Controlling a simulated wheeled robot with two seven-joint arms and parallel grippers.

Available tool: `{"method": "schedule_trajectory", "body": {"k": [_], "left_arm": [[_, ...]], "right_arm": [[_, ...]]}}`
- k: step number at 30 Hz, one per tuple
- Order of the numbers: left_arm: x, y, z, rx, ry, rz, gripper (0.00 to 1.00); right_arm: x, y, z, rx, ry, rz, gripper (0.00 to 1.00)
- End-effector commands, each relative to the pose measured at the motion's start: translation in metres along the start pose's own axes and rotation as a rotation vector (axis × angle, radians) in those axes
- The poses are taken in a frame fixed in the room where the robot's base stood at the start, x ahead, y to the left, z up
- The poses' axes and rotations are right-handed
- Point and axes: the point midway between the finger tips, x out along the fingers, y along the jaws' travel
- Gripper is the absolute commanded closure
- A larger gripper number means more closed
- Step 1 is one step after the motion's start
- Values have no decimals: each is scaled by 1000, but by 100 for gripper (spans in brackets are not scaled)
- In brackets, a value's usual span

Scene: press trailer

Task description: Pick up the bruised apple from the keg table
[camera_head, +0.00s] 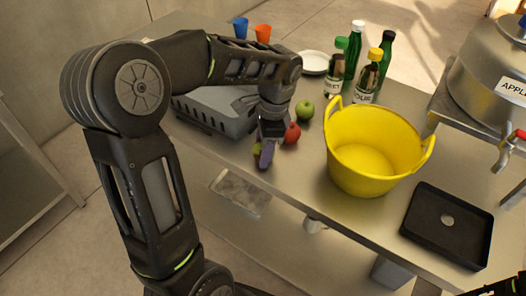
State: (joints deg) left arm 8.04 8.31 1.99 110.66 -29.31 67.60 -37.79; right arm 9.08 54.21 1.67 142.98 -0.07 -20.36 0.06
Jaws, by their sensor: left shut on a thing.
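My left gripper (266,150) points down at the front edge of the metal keg table (300,180). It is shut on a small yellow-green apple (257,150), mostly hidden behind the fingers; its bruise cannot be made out. Whether the apple touches the table top cannot be told. A red apple (292,133) sits just right of the gripper, and a green apple (305,110) lies behind it.
A yellow tub (365,180) stands right of the apples, with a black tray (447,222) beyond it. A grey crate (215,105) is at left. Bottles (353,50), a plate (314,62) and cups (263,33) stand behind. A labelled keg (480,75) is at right.

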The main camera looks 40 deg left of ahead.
Motion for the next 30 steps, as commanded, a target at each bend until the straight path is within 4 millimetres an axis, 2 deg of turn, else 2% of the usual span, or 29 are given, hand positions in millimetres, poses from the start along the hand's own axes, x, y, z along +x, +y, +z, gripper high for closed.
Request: {"method": "schedule_trajectory", "body": {"k": [2,14,23,26,30], "left_arm": [[0,0,0,0,0,0,60],[0,0,0,0,0,0,92],[-4,0,0,0,1,-2,92],[-12,-1,2,0,1,-2,92],[-35,-1,4,-1,3,-4,92]], "right_arm": [[0,0,0,0,0,0,64],[0,0,0,0,0,0,64],[0,0,0,0,0,0,64],[1,0,0,0,0,0,64],[1,0,0,0,0,0,64]]}}
